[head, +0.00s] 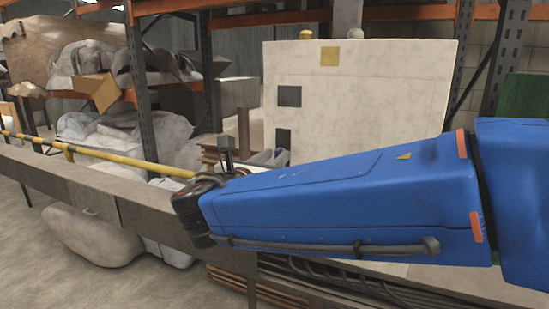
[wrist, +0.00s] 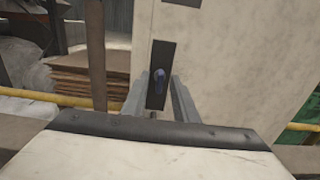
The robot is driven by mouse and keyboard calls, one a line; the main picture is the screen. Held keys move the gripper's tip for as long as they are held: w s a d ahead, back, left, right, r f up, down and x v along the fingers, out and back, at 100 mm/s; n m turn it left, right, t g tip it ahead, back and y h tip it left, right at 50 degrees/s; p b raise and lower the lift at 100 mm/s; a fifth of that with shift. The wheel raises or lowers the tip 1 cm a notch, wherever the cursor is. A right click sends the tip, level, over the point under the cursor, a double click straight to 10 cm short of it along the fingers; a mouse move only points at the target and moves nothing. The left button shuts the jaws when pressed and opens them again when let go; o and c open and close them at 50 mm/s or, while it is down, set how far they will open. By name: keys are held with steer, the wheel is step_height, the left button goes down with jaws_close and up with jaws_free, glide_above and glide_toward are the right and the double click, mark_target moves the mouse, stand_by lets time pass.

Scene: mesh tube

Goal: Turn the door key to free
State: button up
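A pale cabinet (head: 375,95) stands behind my blue arm in the head view. Its lower dark lock plate (head: 283,138) is partly covered at the bottom by my arm. In the wrist view, the lock plate (wrist: 165,58) is upright on the pale front and carries a small bluish key (wrist: 158,82). My gripper (wrist: 159,88) has its two grey fingers spread, one to each side of the key in the picture. The gap between them looks empty. I cannot tell how far the fingertips are from the key, and its exact angle is too small to read.
A grey horizontal beam (head: 95,190) and a yellow rail (head: 110,156) run across the left of the head view. Shelving with wrapped bundles (head: 90,60) stands behind. Stacked brown boards (wrist: 90,82) lie left of the cabinet in the wrist view.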

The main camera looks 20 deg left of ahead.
steer(key=shift+w, duration=0.2)
jaws_close()
